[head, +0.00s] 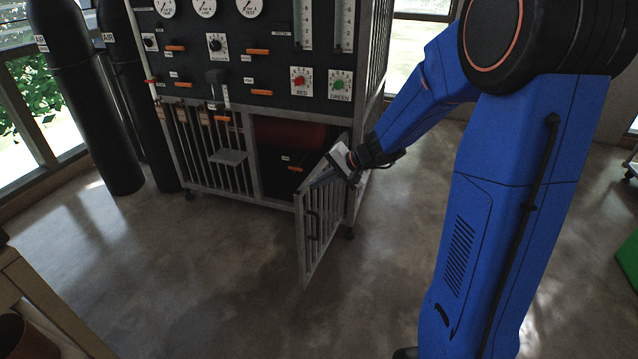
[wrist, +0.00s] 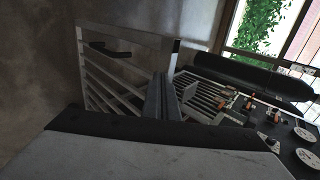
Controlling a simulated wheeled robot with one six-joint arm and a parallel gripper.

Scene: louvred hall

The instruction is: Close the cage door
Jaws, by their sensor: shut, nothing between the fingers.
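The cage door (head: 312,232) is a grey barred panel with a dark handle. It stands swung out from the front of the cage (head: 230,188), on its right side, leaving the right compartment open. The door also shows in the wrist view (wrist: 112,68), with its handle at the upper left. My gripper (head: 342,160) is at the top edge of the door near the hinge side. In the wrist view the shut fingers (wrist: 163,97) lie close to the door's bars. Whether they touch the door I cannot tell.
A dark control panel (head: 232,72) with gauges and orange handles sits above the cage. Black cylinders (head: 105,130) stand at the left. A wooden table (head: 50,305) edges the lower left. A green object (head: 628,262) is at the far right. The floor before the door is clear.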

